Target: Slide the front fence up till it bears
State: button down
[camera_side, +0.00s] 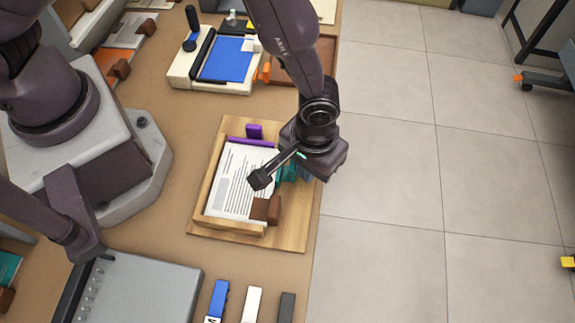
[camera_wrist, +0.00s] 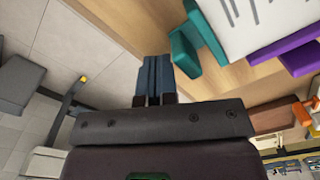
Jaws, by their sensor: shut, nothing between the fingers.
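A stack of printed paper (camera_side: 240,180) lies on a wooden board (camera_side: 285,238) with low wooden walls on its left and near sides. A teal fence (camera_side: 287,172) stands at the stack's right side, partly hidden by my wrist; its strip and block handle show in the wrist view (camera_wrist: 205,32). A purple fence (camera_side: 252,141) stands at the far side, and a brown one (camera_side: 266,210) at the near right corner. I cannot tell whether the teal strip touches the paper. My gripper (camera_wrist: 154,72) is shut and empty, beside the teal handle and apart from it in the wrist view.
A cream device with a blue top (camera_side: 226,60) stands behind the board. A grey machine (camera_side: 145,295) and blue, white and dark items (camera_side: 252,304) lie at the near side. The bench edge runs just right of the board, with open tiled floor (camera_side: 390,180) beyond.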

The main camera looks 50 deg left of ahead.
jog(key=shift+w+d, duration=0.15)
jog(key=shift+r, duration=3.05)
